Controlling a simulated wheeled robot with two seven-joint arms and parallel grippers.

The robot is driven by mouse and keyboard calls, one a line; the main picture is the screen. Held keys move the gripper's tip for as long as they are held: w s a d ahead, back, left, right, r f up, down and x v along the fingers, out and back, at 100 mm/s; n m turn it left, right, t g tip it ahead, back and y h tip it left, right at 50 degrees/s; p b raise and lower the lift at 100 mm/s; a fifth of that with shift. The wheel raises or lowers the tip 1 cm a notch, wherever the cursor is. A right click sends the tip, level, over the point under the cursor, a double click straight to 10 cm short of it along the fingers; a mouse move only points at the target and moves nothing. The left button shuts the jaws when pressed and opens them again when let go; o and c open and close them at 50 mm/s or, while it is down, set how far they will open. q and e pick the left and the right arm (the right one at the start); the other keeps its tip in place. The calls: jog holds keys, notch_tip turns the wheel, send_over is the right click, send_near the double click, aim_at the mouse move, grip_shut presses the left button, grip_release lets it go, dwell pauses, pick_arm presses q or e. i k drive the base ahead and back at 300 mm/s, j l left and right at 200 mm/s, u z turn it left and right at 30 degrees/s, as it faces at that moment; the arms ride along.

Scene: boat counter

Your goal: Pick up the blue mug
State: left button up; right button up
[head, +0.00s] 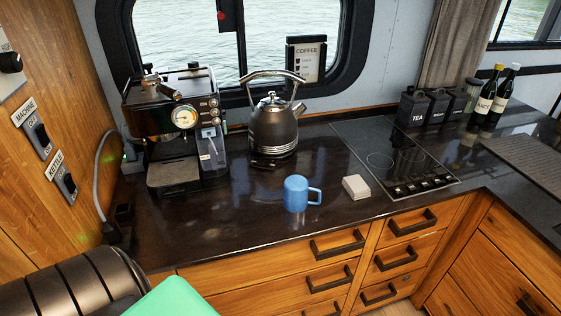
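The blue mug (296,195) stands upright on the dark glossy counter (235,216), near its front edge. Its handle points to the right. Nothing touches it. Neither gripper shows in the head view.
A small white box (356,187) lies just right of the mug. A dark kettle (273,130) stands behind it, and a coffee machine (176,130) stands at the back left. A black hob (393,158) is to the right. Wooden drawers (330,262) are below. The counter left of the mug is clear.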

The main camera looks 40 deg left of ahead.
aim_at(296, 187)
jog(key=u, duration=1.1)
